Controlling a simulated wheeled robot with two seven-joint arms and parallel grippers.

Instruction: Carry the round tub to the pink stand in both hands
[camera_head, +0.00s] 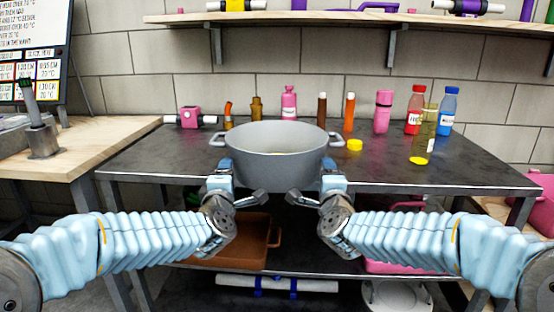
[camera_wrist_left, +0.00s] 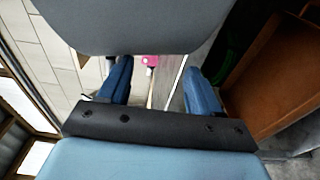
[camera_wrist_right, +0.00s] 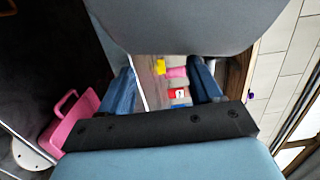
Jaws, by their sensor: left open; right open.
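The round tub (camera_head: 270,155) is grey, with a handle on each side, and stands upright at the front of the dark table. My left gripper (camera_head: 222,172) is open at its front left, below the left handle (camera_head: 217,139). My right gripper (camera_head: 332,172) is open at its front right, below the right handle (camera_head: 336,138). The tub wall fills the top of the left wrist view (camera_wrist_left: 135,22) and the right wrist view (camera_wrist_right: 185,22). No handle shows between the fingers there. A pink object (camera_head: 541,208) is cut off at the right edge; I cannot tell whether it is the pink stand.
Several bottles, including a red one (camera_head: 414,110) and a blue one (camera_head: 448,112), stand behind and right of the tub. A yellow lid (camera_head: 355,145) lies to its right. A brown crate (camera_head: 230,247) is on the shelf below. The table's right front is clear.

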